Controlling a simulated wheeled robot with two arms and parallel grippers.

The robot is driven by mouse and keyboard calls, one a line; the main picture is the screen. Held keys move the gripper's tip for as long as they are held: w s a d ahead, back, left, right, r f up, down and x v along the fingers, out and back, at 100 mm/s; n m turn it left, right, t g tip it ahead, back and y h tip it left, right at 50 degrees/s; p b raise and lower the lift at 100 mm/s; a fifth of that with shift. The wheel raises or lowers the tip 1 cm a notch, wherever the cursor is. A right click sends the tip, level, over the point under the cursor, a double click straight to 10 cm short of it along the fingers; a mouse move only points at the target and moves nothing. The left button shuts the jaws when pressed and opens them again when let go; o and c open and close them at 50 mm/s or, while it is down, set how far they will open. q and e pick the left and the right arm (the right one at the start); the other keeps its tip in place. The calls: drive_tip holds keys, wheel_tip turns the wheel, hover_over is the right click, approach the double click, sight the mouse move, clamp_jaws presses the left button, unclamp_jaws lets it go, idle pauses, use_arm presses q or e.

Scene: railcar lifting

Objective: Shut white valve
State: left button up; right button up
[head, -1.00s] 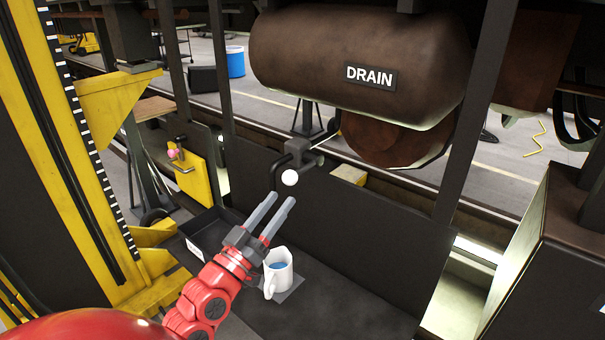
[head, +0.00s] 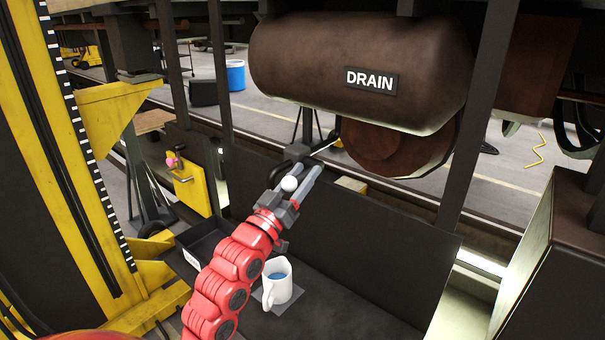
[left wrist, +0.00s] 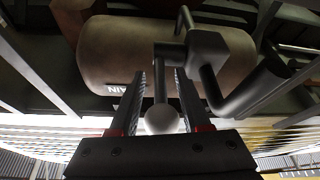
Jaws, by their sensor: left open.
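The white valve shows as a round white knob (head: 289,184) on a dark lever below the DRAIN tank. In the left wrist view the knob (left wrist: 162,119) hangs on a dark stem from the dark valve body (left wrist: 205,50). My left gripper (head: 303,168) is open, with its fingers reaching up and away. In the left wrist view the knob and stem lie between the two fingers (left wrist: 160,74), near the palm. I cannot tell whether either finger touches them. The valve body is partly hidden behind the fingers in the head view. My right gripper is not in view.
The brown DRAIN tank (head: 360,70) hangs above the valve. A white mug (head: 278,284) with blue contents stands on the dark surface below my left arm. A black tray (head: 207,246) lies left of it. A dark panel (head: 370,235) rises behind.

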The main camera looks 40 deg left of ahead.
use_arm(q)
clamp_jaws()
idle(1.4)
